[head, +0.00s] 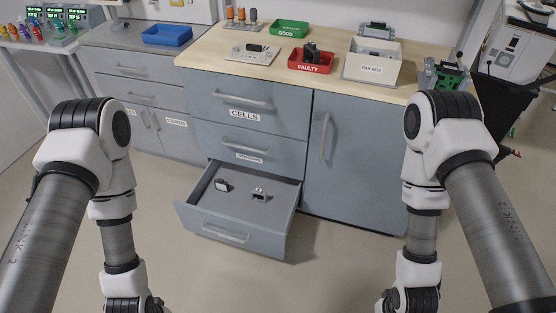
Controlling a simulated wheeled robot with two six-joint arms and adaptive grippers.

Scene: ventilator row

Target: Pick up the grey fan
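I cannot make out a thing that is surely the grey fan. A white box labelled "FAN BOX" (371,72) stands on the right part of the wooden counter; what lies inside is too small to tell. A grey device (376,30) is behind it. The open bottom drawer (205,197) holds a small grey and dark square thing (222,185) and a small dark and white thing (259,194), set apart from each other. Both of my arms hang down on either side of the drawer, and their grippers are below the picture.
A red "FAULTY" tray (311,68) holds a dark part. A green "GOOD" tray (289,28), a white plate (241,53) with a dark block and a blue tray (167,35) stand on the worktops. The drawer sticks out over clear floor (330,265).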

